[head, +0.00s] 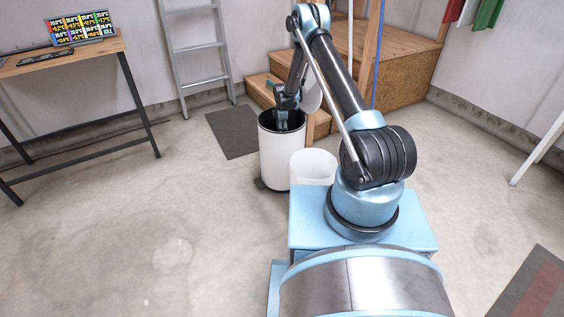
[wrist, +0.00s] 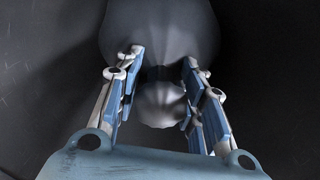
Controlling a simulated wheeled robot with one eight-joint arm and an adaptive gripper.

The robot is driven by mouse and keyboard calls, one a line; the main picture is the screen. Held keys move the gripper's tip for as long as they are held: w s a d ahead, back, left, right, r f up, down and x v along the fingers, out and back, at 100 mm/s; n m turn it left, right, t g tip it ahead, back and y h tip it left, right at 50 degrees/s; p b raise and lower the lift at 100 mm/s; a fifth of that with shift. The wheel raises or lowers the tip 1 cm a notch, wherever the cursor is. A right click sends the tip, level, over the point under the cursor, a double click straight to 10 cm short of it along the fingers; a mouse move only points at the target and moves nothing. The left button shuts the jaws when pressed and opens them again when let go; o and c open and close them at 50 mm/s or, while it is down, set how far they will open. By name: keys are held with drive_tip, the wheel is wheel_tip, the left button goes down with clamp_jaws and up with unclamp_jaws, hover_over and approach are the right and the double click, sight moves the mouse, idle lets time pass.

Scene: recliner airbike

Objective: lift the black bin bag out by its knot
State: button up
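The bin (head: 279,160) is a white cylinder with a black rim and a dark inside, standing on the floor in the head view. My gripper (head: 283,117) reaches down into its mouth. In the wrist view the bag (wrist: 160,35) shows as a dark grey, rounded shape, with a narrow dark neck and a lighter gathered knot (wrist: 162,106). My gripper's fingers (wrist: 161,62) are open, one on each side of the neck and knot. Gaps show between the knot and the fingers. The bag is hidden in the head view.
A smaller white open container (head: 313,167) stands right beside the bin, near my base. Wooden steps (head: 262,90) and a dark mat (head: 232,132) lie behind. A ladder (head: 196,55) leans at the wall; a table (head: 60,55) stands left. The floor at front left is clear.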

clamp_jaws()
drive_tip(key=shift+r, duration=0.15)
wheel_tip(320, 180, up, 49)
idle(3.7)
